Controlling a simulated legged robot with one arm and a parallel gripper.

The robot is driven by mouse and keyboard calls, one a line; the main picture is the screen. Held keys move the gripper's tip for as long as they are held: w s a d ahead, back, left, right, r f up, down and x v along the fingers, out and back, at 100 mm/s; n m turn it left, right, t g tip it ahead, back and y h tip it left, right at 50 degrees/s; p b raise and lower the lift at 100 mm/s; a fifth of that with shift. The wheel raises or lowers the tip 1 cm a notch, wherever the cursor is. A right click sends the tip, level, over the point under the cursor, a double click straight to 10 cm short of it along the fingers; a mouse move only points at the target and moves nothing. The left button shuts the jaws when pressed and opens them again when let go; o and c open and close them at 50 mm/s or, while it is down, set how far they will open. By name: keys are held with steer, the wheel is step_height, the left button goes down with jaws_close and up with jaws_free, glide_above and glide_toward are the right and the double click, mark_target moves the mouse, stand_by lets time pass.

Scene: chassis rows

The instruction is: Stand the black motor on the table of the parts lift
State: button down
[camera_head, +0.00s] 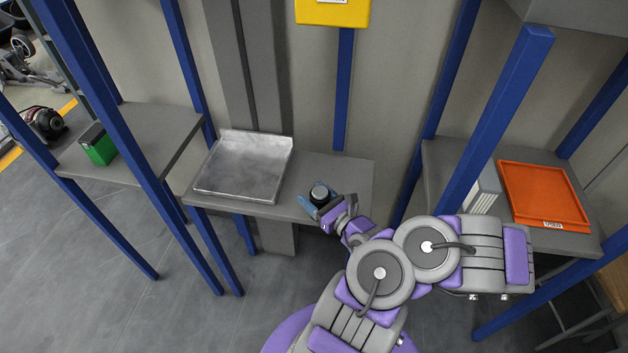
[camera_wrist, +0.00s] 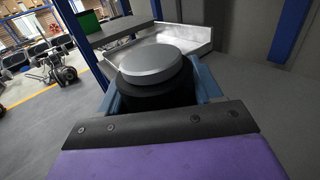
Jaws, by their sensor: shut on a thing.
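The black motor (camera_head: 319,191) has a round grey top and is held upright between the blue fingers of my gripper (camera_head: 321,203). In the wrist view the motor (camera_wrist: 155,92) fills the space between the fingers, its grey cap (camera_wrist: 150,62) facing up. The lift table (camera_head: 335,172) is a grey shelf in the middle of the head view, in front of a grey column. My gripper is at the front edge of this table, right of the metal tray. The motor's underside is hidden, so I cannot tell whether it touches the table.
A shallow metal tray (camera_head: 243,166) covers the left of the lift table. A green box (camera_head: 98,145) stands on the left shelf (camera_head: 150,128). An orange tray (camera_head: 543,194) and a white box (camera_head: 484,190) are on the right shelf. Blue posts (camera_head: 497,125) stand between the shelves.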

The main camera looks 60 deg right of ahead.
steer(key=w+d+f+b, duration=0.1)
steer(key=w+d, duration=0.1)
steer(key=d, duration=0.1)
steer(key=w+d+f+b, duration=0.1)
steer(key=w+d+f, duration=0.1)
steer(key=w+d, duration=0.1)
steer(key=w+d+f+b, duration=0.1)
steer(key=w+d, duration=0.2)
steer(key=d, duration=0.1)
steer(key=shift+w+f+b, duration=0.15)
steer(key=shift+f+b, duration=0.2)
steer(key=shift+b, duration=0.05)
steer(key=shift+c, duration=0.9)
jaws_free()
steer(key=p+v, duration=0.2)
steer(key=v, duration=1)
steer(key=shift+p, duration=0.35)
